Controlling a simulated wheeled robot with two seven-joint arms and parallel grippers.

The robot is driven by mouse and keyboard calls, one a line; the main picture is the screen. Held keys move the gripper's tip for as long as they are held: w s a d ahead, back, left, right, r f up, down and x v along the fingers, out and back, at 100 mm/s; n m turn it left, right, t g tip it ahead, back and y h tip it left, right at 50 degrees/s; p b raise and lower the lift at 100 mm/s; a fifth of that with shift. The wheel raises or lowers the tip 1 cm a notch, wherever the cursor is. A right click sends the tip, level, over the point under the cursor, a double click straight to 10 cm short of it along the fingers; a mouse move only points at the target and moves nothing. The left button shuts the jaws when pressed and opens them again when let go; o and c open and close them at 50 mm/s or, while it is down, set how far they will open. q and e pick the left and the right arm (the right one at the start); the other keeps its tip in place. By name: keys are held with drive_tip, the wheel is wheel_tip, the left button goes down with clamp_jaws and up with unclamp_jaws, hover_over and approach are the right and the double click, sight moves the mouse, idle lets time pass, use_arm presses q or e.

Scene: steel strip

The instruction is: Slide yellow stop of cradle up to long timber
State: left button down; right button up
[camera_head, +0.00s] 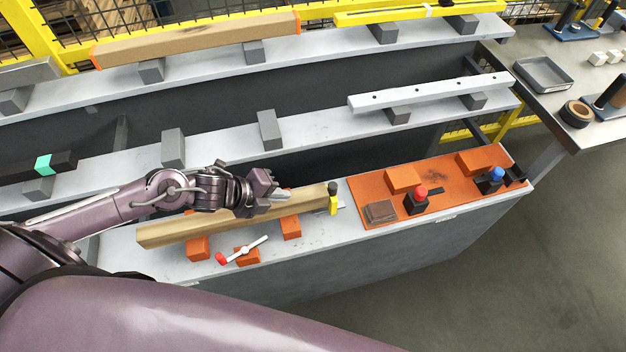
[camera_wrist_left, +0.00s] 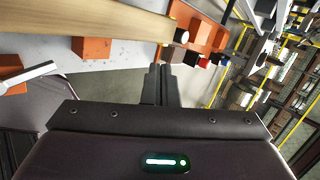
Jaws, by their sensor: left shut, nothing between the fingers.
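The long timber (camera_head: 200,226) lies on orange cradle blocks (camera_head: 291,228) on the front shelf. The yellow stop (camera_head: 333,205), with a black top, stands at the timber's right end. They look very close, and I cannot tell whether they touch. My left gripper (camera_head: 284,196) is shut and empty, above the timber's right part and left of the stop. In the left wrist view, the timber (camera_wrist_left: 100,18) runs along the top, beyond my shut fingers (camera_wrist_left: 161,68). The stop's dark knob (camera_wrist_left: 181,37) shows near the timber's end. My right gripper is not in view.
A white lever with a red knob (camera_head: 221,259) sits in front of the timber. An orange plate (camera_head: 366,202) with blocks and red and blue knobs lies right of the stop. A pale drilled bar (camera_head: 430,91) and another timber (camera_head: 200,40) lie on shelves behind.

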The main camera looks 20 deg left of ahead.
sight(329, 189)
use_arm(q)
drive_tip(key=p+x, duration=0.1)
drive_tip(key=x, duration=0.7)
drive_tip(key=shift+w+d+r, duration=0.1)
drive_tip(key=shift+w, duration=0.05)
drive_tip(key=w+d, duration=0.1)
drive_tip(key=w+d+p, duration=0.1)
drive_tip(key=shift+w+d+f, duration=0.2)
drive_tip(key=shift+w, duration=0.1)
drive_tip(key=shift+w+d+f, duration=0.15)
drive_tip(key=shift+w+d, duration=0.15)
drive_tip(key=shift+w, duration=0.1)
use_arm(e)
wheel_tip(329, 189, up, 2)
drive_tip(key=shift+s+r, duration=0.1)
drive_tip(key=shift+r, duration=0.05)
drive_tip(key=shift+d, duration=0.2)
use_arm(q)
drive_tip(key=shift+w+d+f+b, duration=0.1)
drive_tip(key=shift+w+d+b, duration=0.25)
drive_tip(key=shift+b, duration=0.1)
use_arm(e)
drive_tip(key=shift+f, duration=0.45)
